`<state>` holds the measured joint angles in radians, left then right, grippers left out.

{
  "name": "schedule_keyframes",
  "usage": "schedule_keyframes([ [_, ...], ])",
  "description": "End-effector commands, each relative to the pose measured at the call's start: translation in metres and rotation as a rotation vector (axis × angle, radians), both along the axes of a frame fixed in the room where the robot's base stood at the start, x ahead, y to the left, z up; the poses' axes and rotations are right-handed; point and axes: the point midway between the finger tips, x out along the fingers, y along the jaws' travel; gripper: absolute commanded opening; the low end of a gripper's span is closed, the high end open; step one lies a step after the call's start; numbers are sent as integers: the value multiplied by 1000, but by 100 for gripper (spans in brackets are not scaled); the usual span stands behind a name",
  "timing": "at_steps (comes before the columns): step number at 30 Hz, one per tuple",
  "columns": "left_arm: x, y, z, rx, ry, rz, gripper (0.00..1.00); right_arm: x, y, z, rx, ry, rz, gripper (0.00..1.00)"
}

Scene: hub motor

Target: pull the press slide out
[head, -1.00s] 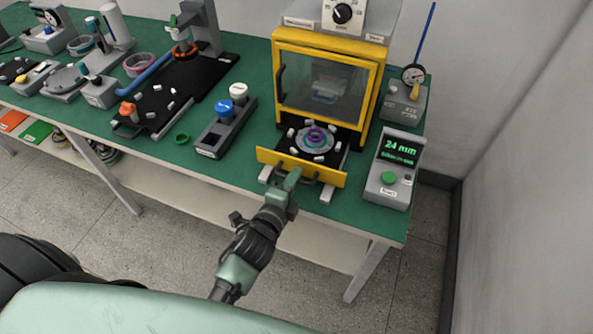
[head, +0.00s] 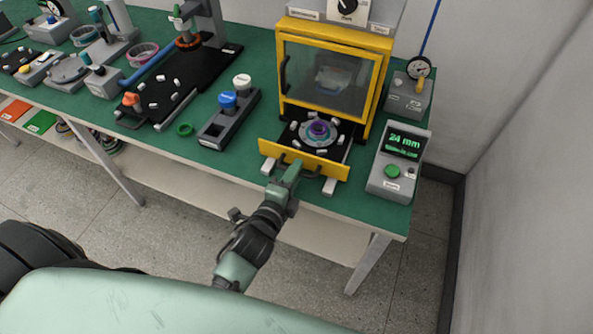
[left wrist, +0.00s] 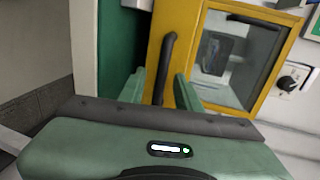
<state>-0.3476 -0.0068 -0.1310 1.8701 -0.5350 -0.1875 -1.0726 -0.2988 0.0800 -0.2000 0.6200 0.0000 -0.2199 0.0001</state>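The press slide stands drawn out of the front of the yellow-framed press (head: 377,75). Its yellow front plate (head: 325,168) faces me, and a round part with a purple ring (head: 319,130) sits on its dark bed. My left gripper (head: 294,168) is at the front plate, by its dark handle. In the left wrist view the dark handle (left wrist: 168,50) runs in between the two green fingers (left wrist: 160,76). The fingers stand apart with gaps beside the handle, so the gripper looks open around it. My right gripper is not in view.
A grey box (head: 400,160) reading 24 mm stands right of the slide. A grey holder (head: 228,120) with a blue and a white cap stands left. The floor before the bench is clear.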

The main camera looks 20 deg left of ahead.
Motion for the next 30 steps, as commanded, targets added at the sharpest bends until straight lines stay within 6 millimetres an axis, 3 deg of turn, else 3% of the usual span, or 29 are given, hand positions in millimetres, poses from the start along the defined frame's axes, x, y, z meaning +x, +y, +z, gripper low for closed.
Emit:
schedule_keyframes([
  [6,-39,1,6,-1,3,0,33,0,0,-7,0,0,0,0],
  [12,-61,2,11,-1,2,0,33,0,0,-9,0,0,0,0],
  [30,-64,2,13,-2,2,1,33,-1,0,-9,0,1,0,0],
])
